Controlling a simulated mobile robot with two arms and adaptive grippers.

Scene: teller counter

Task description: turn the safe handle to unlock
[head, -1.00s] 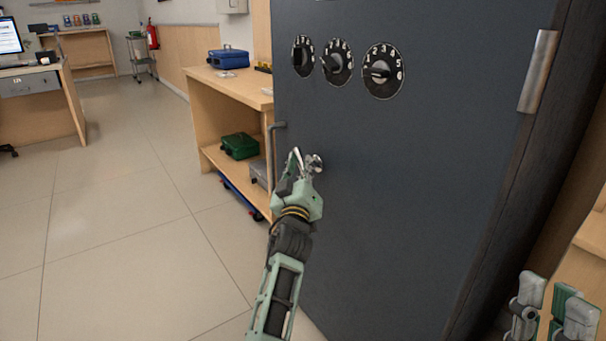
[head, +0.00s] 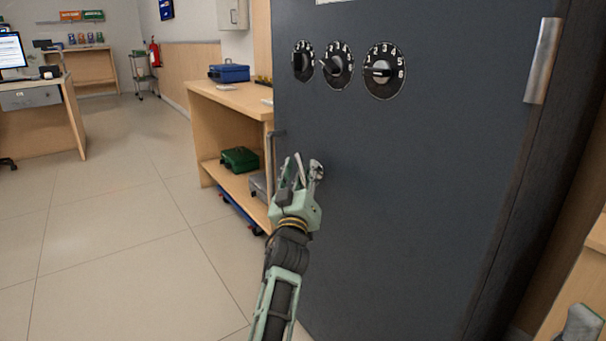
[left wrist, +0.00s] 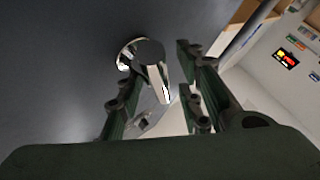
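The dark grey safe door (head: 400,190) fills the middle and right of the head view. Its chrome handle (head: 317,171) is below the dials, partly hidden by my left gripper (head: 291,166). In the left wrist view the handle (left wrist: 153,72) is a round base with a short lever. The lever reaches into the gap between the spread fingers of my left gripper (left wrist: 158,92). The gripper is open, with space on the lever's right; contact on its left is unclear. A piece of my right gripper (head: 580,327) shows at the bottom right edge; its fingers are mostly cut off.
Three numbered dials, one of them the right dial (head: 384,71), are above the handle. A vertical grey bar (head: 270,160) stands out at the door's left edge. A wooden shelf unit (head: 205,125) with blue and green cases is close on the left. The floor at left is clear.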

